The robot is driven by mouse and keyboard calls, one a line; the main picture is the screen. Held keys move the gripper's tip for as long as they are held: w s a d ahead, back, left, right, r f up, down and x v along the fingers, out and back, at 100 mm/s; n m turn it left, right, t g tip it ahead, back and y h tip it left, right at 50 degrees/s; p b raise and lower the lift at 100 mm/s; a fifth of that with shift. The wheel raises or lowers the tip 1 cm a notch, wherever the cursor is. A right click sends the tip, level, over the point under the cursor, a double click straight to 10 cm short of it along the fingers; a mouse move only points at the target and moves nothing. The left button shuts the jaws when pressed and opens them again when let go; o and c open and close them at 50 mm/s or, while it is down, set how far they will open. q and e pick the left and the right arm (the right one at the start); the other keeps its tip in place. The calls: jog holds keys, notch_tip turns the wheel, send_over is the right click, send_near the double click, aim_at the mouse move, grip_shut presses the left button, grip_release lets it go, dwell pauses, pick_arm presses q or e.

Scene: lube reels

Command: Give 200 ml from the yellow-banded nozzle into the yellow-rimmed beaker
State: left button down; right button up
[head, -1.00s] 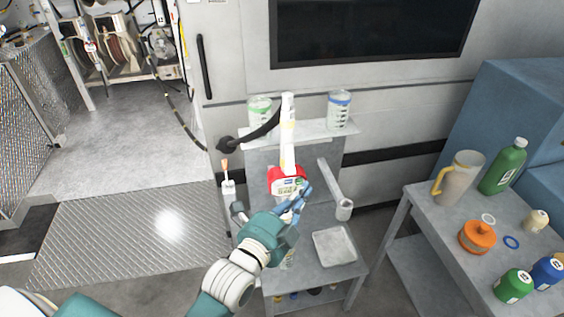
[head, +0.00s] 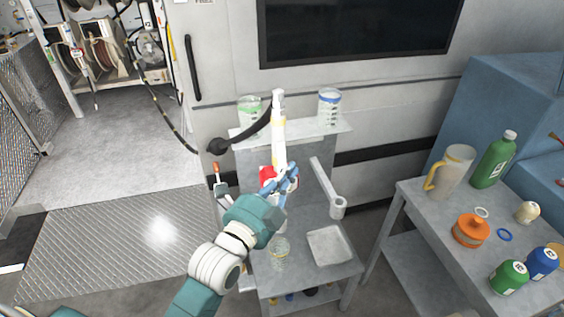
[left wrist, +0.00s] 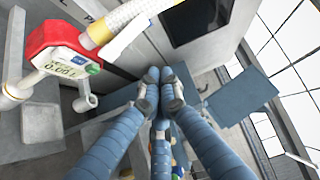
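The nozzle (head: 279,125) is white with yellow bands and stands upright at the grey stand, with a black hose. Its red meter (head: 266,175) is partly hidden behind my left gripper (head: 291,172). In the left wrist view the red meter (left wrist: 38,42) is at the upper left, and its display appears to read 0.00. The left gripper's blue fingers (left wrist: 161,78) come together there, with nothing visible between them and the meter to their left. The yellow-rimmed beaker (head: 280,254) stands on the stand's lower shelf, below the gripper. My right gripper is not in view.
A green-marked beaker (head: 249,112) and a blue-marked beaker (head: 330,107) stand on the upper shelf (head: 304,131). A grey tray (head: 330,246) lies right of the yellow-rimmed beaker. A grey holder arm (head: 328,188) juts forward. The right table (head: 420,212) carries a jug, bottles and an orange can.

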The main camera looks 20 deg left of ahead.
aim_at(282, 163)
pick_arm(q)
jog(key=shift+w+a+f+b, duration=0.25)
jog(key=shift+w+a, duration=0.2)
jog(key=shift+w, duration=0.25)
jog(key=shift+w+a+f+b, duration=0.15)
jog(key=shift+w+a+f, duration=0.15)
jog(key=shift+w+a, duration=0.25)
jog(key=shift+w+a+f+b, duration=0.2)
jog(key=shift+w+a+f, duration=0.15)
jog(key=shift+w, duration=0.45)
jog(key=shift+w+a+f, duration=0.1)
jog(key=shift+w+a, duration=0.1)
jog(key=shift+w, duration=0.15)
jog(key=shift+w+a+f, duration=0.15)
jog(key=shift+w+a, duration=0.1)
jog(key=shift+w, duration=0.2)
dwell(0.9)
jog(key=shift+s, duration=0.1)
